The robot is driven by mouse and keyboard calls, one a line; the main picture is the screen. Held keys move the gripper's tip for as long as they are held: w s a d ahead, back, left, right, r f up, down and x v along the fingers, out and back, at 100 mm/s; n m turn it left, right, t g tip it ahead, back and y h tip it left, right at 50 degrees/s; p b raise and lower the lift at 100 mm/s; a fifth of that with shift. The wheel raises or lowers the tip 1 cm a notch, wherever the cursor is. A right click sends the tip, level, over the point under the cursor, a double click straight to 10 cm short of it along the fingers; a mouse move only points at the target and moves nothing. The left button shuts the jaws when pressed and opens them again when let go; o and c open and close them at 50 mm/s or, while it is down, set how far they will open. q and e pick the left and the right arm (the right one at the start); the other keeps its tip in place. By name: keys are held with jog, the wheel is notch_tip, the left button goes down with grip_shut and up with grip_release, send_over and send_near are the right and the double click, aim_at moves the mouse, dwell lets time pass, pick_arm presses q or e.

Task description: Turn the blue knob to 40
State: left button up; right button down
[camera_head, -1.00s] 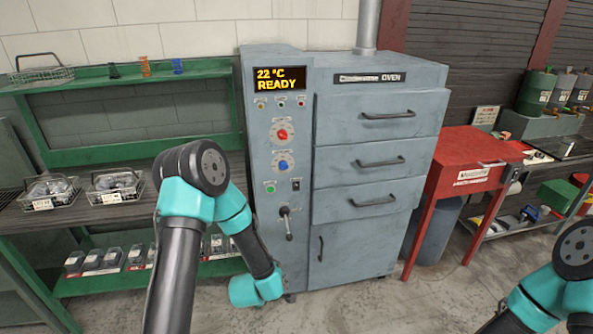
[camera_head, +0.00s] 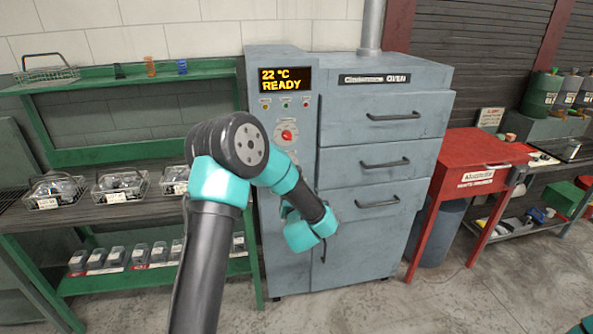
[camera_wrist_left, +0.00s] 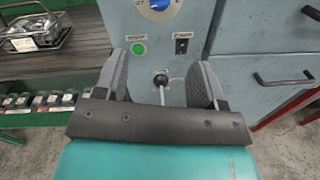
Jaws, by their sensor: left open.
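The blue knob (camera_wrist_left: 158,4) shows at the top edge of the left wrist view, on the grey oven panel, partly cut off. In the head view my left arm covers it. My left gripper (camera_wrist_left: 160,72) is open and empty, its two fingers pointing at the panel below the knob, on either side of a black-tipped lever (camera_wrist_left: 160,80). I cannot tell how far the fingertips are from the panel. The knob's scale is too cropped to read its setting. My right gripper is not in view.
The oven (camera_head: 385,150) has a red knob (camera_head: 287,135), drawers with handles and a display (camera_head: 285,79) reading 22 °C READY. A green button (camera_wrist_left: 138,48) and a black switch (camera_wrist_left: 181,46) sit below the blue knob. A green shelf (camera_head: 130,157) stands left, a red cabinet (camera_head: 470,160) right.

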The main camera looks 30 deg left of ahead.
pick_arm(q)
jog(key=shift+a, duration=0.1)
dwell(0.3)
jog(key=x, duration=1.7)
jog(key=shift+w+a, duration=0.1)
jog(key=c, duration=0.9)
